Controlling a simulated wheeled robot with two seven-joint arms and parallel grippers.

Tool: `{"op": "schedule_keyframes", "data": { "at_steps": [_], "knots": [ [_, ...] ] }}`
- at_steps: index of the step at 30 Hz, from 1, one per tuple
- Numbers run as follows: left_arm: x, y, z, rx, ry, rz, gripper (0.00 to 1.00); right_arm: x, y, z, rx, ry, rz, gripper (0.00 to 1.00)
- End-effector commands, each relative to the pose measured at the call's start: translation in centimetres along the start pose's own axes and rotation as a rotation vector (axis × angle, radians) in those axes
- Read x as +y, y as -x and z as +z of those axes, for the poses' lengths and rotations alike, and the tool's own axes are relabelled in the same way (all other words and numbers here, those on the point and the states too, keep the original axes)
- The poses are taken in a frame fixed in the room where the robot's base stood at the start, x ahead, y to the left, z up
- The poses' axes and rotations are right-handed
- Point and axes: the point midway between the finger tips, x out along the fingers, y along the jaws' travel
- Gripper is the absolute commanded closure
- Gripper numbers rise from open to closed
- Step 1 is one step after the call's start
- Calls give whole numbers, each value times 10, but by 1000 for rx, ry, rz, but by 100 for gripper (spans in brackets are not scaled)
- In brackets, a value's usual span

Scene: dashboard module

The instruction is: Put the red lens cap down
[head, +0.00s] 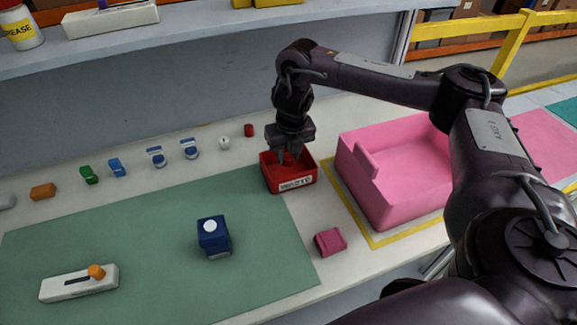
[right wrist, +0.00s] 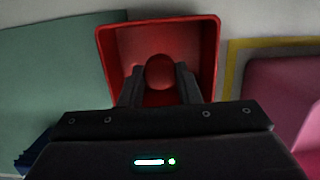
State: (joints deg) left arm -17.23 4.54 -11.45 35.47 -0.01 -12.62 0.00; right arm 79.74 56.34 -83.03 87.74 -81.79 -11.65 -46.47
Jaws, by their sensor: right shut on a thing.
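My right gripper (head: 290,158) points down into a small open red bin (head: 270,179) with a white label on its front. In the right wrist view the two fingers (right wrist: 160,80) are on either side of a round red lens cap (right wrist: 160,71) and shut on it. The cap is inside the outline of the red bin (right wrist: 108,62). I cannot tell whether it touches the bin floor. In the head view the cap is hidden by the fingers and the bin wall. My left gripper is not in view.
A large pink tray (head: 400,207) stands right of the bin inside yellow tape. A pink block (head: 330,242) lies in front. On the green mat are a blue block (head: 214,238) and a white slider unit (head: 78,283). Several small parts and a red cylinder (head: 249,130) line the back.

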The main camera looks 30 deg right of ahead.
Motion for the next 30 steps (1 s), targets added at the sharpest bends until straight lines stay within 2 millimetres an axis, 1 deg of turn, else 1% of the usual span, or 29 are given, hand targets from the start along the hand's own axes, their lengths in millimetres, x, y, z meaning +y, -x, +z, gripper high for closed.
{"op": "schedule_keyframes", "data": {
  "at_steps": [1,2,3,6,8,17,25,26,30],
  "knots": [
    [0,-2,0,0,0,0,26,0,-9,-3,5,0,-2,91],
    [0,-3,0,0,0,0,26,-1,-15,-4,6,0,-2,91],
    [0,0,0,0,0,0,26,-1,-19,-4,5,0,-2,91],
    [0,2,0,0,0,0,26,-1,-32,-6,4,0,-3,91],
    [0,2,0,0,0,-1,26,0,-36,-6,3,0,-2,91],
    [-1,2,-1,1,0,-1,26,0,-39,-7,2,0,-1,91],
    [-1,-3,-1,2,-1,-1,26,0,-48,-8,2,0,-1,91],
    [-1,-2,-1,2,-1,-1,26,0,-47,-8,2,0,-1,67],
    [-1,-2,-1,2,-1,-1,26,0,-46,-8,2,0,-1,49]
  ]
}}
